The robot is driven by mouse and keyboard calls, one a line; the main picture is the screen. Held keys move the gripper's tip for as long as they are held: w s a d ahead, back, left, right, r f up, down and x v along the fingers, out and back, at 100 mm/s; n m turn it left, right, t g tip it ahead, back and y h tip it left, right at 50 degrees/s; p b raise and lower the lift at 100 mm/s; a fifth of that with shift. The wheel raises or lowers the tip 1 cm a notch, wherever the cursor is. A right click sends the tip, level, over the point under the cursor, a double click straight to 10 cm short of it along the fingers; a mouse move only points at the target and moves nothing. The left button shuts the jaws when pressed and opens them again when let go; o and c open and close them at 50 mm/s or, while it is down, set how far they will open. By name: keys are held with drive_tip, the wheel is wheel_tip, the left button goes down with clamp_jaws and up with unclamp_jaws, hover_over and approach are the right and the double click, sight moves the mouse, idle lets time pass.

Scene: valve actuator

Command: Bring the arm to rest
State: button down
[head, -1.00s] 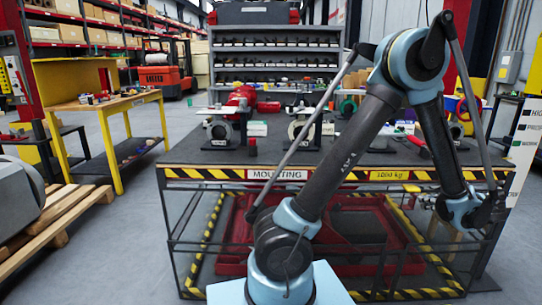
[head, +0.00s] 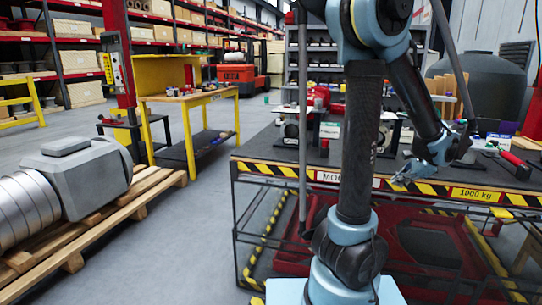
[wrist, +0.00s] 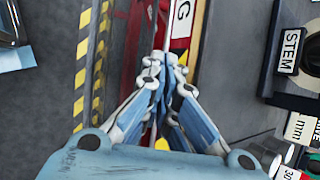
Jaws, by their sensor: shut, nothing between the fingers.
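My arm (head: 357,140) stands in front of the mounting table, its lower link nearly upright and its forearm slanting down to the right. My gripper (head: 402,181) hangs beside the table's striped front edge in the head view, pointing down and left. The wrist view shows its blue and grey fingers (wrist: 161,70) drawn together with nothing between them. Below them the wrist view shows the floor and part of the table front. Whether the gripper touches the table edge I cannot tell.
The mounting table (head: 270,155) holds valve parts and small labelled plates. A large grey part (head: 75,165) lies on a wooden pallet (head: 140,205) at left. A yellow workbench (head: 190,97) stands behind. Grey floor (head: 205,230) between pallet and table is clear.

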drive_tip(key=s+a+n+g, duration=0.3)
drive_tip(key=a+n, duration=0.6)
drive_tip(key=a, duration=1)
drive_tip(key=s+a+f+n+h, duration=0.1)
drive_tip(key=s+a+f+n, duration=0.2)
drive_tip(key=s+a+n, duration=0.2)
drive_tip(key=s+a+f+n+g+h, duration=0.1)
drive_tip(key=s+a+f+n+h, duration=0.1)
drive_tip(key=s+a+n, duration=0.3)
drive_tip(key=shift+s+f+n, duration=0.7)
drive_tip(key=shift+s+n, duration=0.5)
drive_tip(key=shift+a, duration=0.1)
drive_tip(key=shift+w+f, duration=0.2)
drive_tip(key=shift+w, duration=0.2)
